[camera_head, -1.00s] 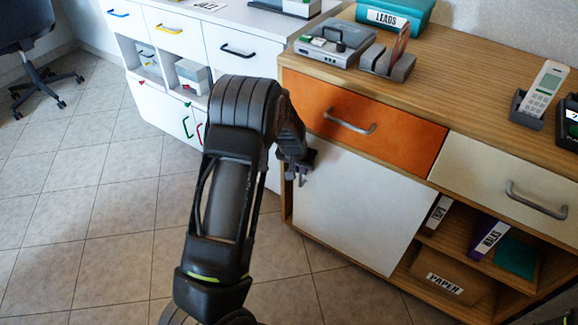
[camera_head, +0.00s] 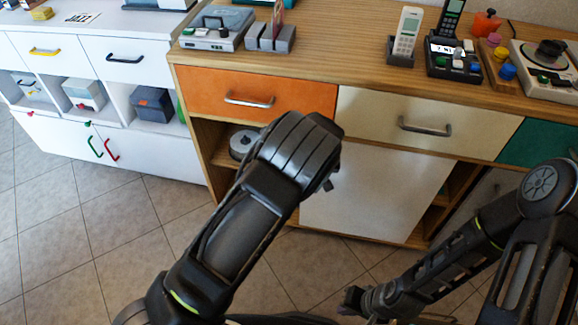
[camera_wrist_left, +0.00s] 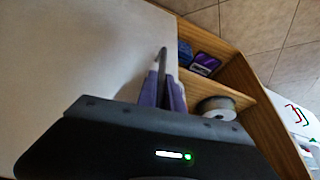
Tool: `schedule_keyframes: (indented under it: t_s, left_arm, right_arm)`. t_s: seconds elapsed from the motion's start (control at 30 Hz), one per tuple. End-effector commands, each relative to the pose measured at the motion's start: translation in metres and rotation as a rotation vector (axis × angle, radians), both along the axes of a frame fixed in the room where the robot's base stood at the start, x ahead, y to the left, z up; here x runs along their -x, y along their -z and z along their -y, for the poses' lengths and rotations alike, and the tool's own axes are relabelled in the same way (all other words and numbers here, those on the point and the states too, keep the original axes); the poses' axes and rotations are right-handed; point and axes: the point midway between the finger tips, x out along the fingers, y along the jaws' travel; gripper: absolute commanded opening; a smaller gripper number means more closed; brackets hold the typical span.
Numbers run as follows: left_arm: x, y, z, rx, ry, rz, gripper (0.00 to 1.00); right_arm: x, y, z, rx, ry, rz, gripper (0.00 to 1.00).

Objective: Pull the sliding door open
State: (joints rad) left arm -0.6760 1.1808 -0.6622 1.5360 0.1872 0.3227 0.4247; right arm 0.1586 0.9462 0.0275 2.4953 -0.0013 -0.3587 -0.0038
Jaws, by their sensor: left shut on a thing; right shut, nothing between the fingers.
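The white sliding door (camera_head: 375,195) stands under the cream drawer, and it also fills the left of the left wrist view (camera_wrist_left: 75,65). Left of it the cabinet is open under the orange drawer. My left gripper (camera_wrist_left: 162,92) is shut on the door's dark upright handle (camera_wrist_left: 162,58) near the door's edge. In the head view my left arm hides that gripper and most of the handle. My right gripper (camera_head: 352,300) is shut and empty, low in front of the cabinet and apart from the door.
Inside the open part sit a round spool-like thing (camera_wrist_left: 216,107) and a purple box (camera_wrist_left: 204,64) on shelves. The orange drawer (camera_head: 262,94) and cream drawer (camera_head: 415,122) are shut above. Tiled floor (camera_head: 100,235) is clear at the left.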

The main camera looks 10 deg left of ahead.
Motion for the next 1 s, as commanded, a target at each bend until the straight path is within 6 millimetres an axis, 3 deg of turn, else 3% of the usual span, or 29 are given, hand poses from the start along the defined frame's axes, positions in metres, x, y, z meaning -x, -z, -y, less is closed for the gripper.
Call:
schedule_keyframes:
  t_s: [0.1, 0.23, 0.63, 0.67, 0.7, 0.9, 1.0]
  left_arm:
    - [0.000, 0.001, 0.020, -0.001, 0.003, -0.001, 0.00]
    - [0.000, 0.001, 0.031, -0.001, 0.001, -0.001, 0.00]
    - [-0.001, 0.001, 0.034, 0.000, -0.001, -0.002, 0.00]
    - [-0.001, 0.001, 0.034, 0.001, -0.001, -0.001, 0.12]
    - [-0.001, 0.001, 0.034, 0.001, -0.001, -0.001, 0.16]
    - [-0.001, 0.000, 0.034, 0.001, -0.001, -0.001, 0.32]
    - [-0.001, 0.000, 0.034, 0.001, -0.001, -0.001, 0.33]
  right_arm:
    - [0.000, 0.003, 0.000, 0.000, 0.000, 0.000, 0.00]
    - [0.000, 0.003, 0.000, 0.000, 0.000, 0.000, 0.00]
    - [0.000, 0.003, 0.000, 0.000, 0.000, 0.000, 0.00]
    - [0.000, 0.003, 0.000, 0.000, 0.000, 0.000, 0.00]
    - [0.000, 0.003, 0.000, 0.000, 0.000, 0.000, 0.00]
    - [0.000, 0.003, 0.000, 0.000, 0.000, 0.000, 0.00]
    - [0.000, 0.003, 0.000, 0.000, 0.000, 0.000, 0.00]
